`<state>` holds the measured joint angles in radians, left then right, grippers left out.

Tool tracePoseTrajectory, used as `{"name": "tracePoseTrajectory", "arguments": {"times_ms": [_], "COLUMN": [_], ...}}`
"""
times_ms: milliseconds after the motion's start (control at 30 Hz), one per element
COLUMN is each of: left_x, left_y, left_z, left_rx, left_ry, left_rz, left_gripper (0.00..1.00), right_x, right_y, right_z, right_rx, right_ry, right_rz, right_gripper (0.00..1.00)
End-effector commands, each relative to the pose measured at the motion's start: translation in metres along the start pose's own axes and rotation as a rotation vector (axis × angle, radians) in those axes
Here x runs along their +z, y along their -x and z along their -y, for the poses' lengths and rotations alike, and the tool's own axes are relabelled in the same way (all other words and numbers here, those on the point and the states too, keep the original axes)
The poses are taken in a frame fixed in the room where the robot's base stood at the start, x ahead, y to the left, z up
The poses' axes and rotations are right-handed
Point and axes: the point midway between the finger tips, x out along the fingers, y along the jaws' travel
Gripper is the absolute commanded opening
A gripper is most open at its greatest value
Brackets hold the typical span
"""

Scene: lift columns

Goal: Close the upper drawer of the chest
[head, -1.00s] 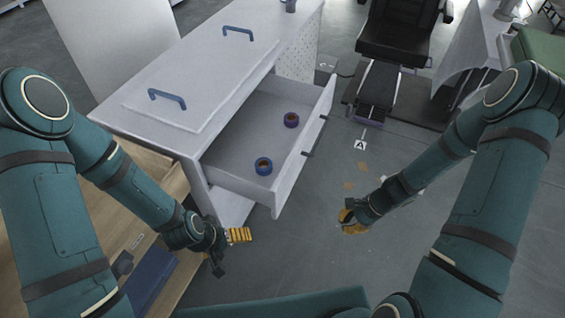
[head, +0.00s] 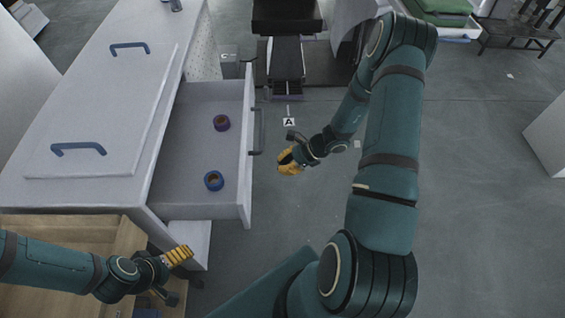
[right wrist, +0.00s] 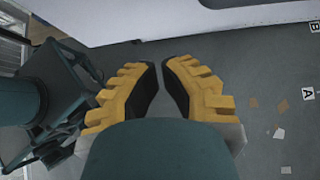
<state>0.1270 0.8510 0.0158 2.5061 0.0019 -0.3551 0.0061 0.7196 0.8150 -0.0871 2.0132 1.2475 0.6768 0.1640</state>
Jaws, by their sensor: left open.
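The white chest (head: 118,100) stands at left in the head view. Its upper drawer (head: 246,178) is pulled out to the right, with a dark bar handle (head: 257,132) on its front. A purple tape roll (head: 221,123) and a blue tape roll (head: 213,181) lie inside. My right gripper (head: 288,161) is just right of the drawer front, apart from it in the picture. In the right wrist view its yellow fingers (right wrist: 161,68) have a narrow, empty gap between close tips. My left gripper (head: 183,254) is open and empty, below the drawer's near left corner.
A wooden surface (head: 75,232) lies beside the chest at lower left. A dark chair (head: 287,60) stands beyond the drawer, near a floor marker "A" (head: 289,121). Grey floor (head: 470,180) is clear to the right. A white box (head: 548,135) stands at the far right.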

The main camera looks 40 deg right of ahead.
Motion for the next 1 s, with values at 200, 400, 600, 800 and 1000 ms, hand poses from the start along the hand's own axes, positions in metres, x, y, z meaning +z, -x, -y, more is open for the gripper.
{"name": "tracePoseTrajectory", "arguments": {"times_ms": [200, 400, 600, 800, 1000], "left_x": [0.003, 0.005, 0.005, 0.006, 0.006], "left_y": [-0.008, -0.011, -0.012, -0.012, -0.012], "left_z": [0.003, 0.004, 0.005, 0.005, 0.005], "left_rx": [0.0, 0.001, 0.001, 0.001, 0.001], "left_ry": [-0.002, -0.003, -0.003, -0.003, -0.003], "left_rz": [0.006, 0.01, 0.012, 0.012, 0.012], "left_gripper": [0.97, 0.97, 0.97, 0.97, 0.97], "right_x": [-0.001, 0.011, 0.024, 0.027, 0.027], "right_y": [-0.047, -0.076, -0.089, -0.093, -0.093], "right_z": [-0.002, -0.001, -0.001, -0.001, -0.001], "right_rx": [0.005, 0.004, 0.003, 0.002, 0.002], "right_ry": [0.001, 0.004, 0.003, 0.002, 0.003], "right_rz": [0.001, 0.001, -0.001, -0.001, -0.001], "right_gripper": [0.0, 0.0, 0.0, 0.0, 0.0]}}
